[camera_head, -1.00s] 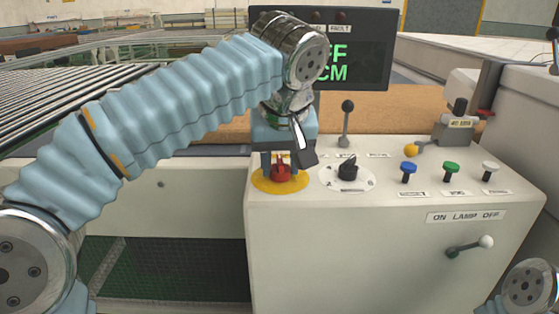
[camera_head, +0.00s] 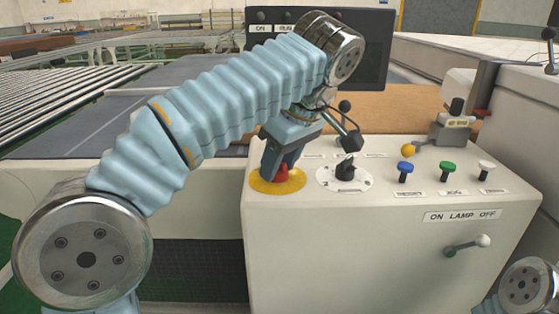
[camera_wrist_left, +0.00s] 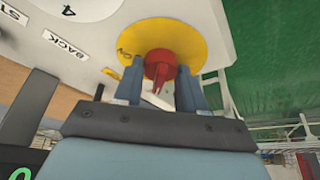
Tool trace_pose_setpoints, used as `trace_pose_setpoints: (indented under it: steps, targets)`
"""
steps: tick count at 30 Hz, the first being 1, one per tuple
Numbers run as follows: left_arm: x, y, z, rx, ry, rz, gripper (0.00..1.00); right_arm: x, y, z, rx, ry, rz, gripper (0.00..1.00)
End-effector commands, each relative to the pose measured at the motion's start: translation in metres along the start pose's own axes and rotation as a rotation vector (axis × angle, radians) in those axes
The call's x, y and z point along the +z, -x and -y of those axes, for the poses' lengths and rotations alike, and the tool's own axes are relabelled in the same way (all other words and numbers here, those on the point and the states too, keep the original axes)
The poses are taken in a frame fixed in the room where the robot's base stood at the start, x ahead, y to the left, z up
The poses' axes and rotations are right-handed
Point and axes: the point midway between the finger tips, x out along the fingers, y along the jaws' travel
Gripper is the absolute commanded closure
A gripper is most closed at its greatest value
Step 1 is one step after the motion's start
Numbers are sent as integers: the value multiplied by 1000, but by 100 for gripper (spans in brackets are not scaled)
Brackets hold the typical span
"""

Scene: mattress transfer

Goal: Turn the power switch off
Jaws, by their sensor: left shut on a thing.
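The power switch is a red knob (camera_head: 282,175) on a round yellow plate (camera_head: 262,184) at the console's left end. In the left wrist view the red knob (camera_wrist_left: 159,64) sits between the two blue-grey fingers, in front of the yellow plate (camera_wrist_left: 187,38), which bears an ON mark. My left gripper (camera_head: 279,163) is shut on the knob and leans over in the head view. The fingers hide part of the knob, so its exact setting is unclear. My right gripper is out of view.
A black rotary selector (camera_head: 345,171) stands close to the right of the switch. A dark display (camera_head: 376,55) stands behind, partly covered by my left arm.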

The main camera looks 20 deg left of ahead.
Motion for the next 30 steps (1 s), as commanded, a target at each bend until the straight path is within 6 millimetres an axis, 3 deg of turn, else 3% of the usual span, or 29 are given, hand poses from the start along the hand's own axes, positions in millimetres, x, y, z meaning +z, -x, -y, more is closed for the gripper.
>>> trace_pose_setpoints:
  steps: [15,16,20,30]
  targets:
    - [0,0,0,-7,19,1,90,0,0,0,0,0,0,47]
    - [0,0,0,-7,19,1,57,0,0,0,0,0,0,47]
    - [0,0,0,-7,19,1,37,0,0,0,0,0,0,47]
    - [-2,2,2,-6,19,1,36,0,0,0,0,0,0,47]
